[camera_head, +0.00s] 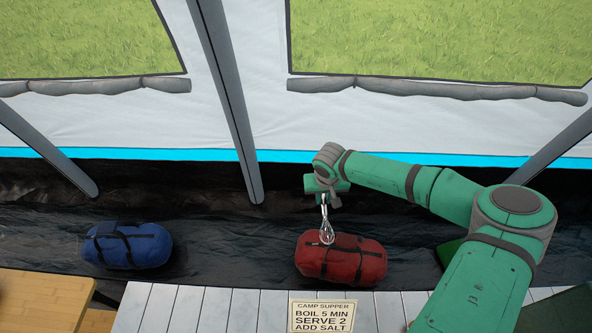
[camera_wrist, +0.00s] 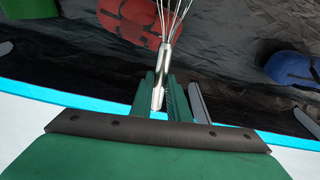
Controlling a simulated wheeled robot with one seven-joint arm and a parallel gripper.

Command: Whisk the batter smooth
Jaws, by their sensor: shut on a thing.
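My gripper (camera_head: 325,196) is shut on the handle of a metal wire whisk (camera_head: 326,230). The whisk hangs wires down in the head view, in front of a red duffel bag in the picture. In the wrist view my gripper (camera_wrist: 160,90) has its green fingers on either side of the whisk's silver handle (camera_wrist: 160,88). The tips of the whisk's wires run out of the top of the wrist view. No bowl and no batter show in either view.
A red duffel bag (camera_head: 340,265) and a blue one (camera_head: 127,246) lie on the black ground sheet. A slatted white table (camera_head: 200,310) with a sign (camera_head: 323,315) is at the front. A wooden surface (camera_head: 40,298) is at left. Grey tent poles (camera_head: 228,90) slant behind.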

